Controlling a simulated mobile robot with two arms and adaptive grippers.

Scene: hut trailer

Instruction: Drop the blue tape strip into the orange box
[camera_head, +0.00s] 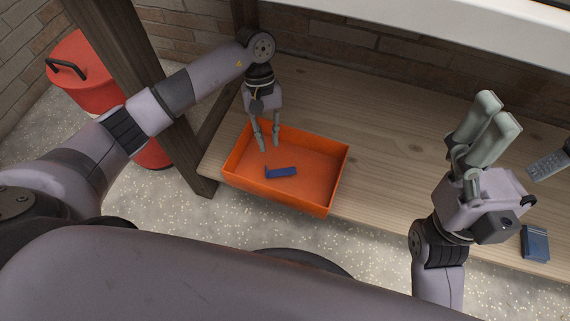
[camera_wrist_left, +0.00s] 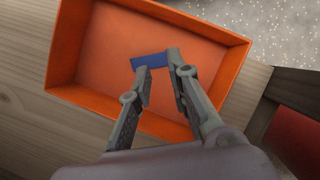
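The orange box (camera_head: 238,181) is an open, shallow tray on the wooden bench, and it also fills much of the left wrist view (camera_wrist_left: 225,80). The blue tape strip (camera_head: 283,173) appears to lie on the box floor, clear of the walls. In the left wrist view the strip (camera_wrist_left: 151,61) shows beyond my fingertips, partly covered by them. My left gripper (camera_head: 268,148) points down over the box, its fingers apart with nothing held between them. My right gripper (camera_head: 498,112) is raised at the right, fingers pointing up and close together; whether they touch is unclear.
A grey remote (camera_head: 548,165) and a dark blue item (camera_head: 535,243) lie on the bench (camera_head: 390,130) at the right. A red container (camera_head: 84,75) stands on the floor behind a wooden post (camera_head: 150,95) at the left. The bench between box and right gripper is clear.

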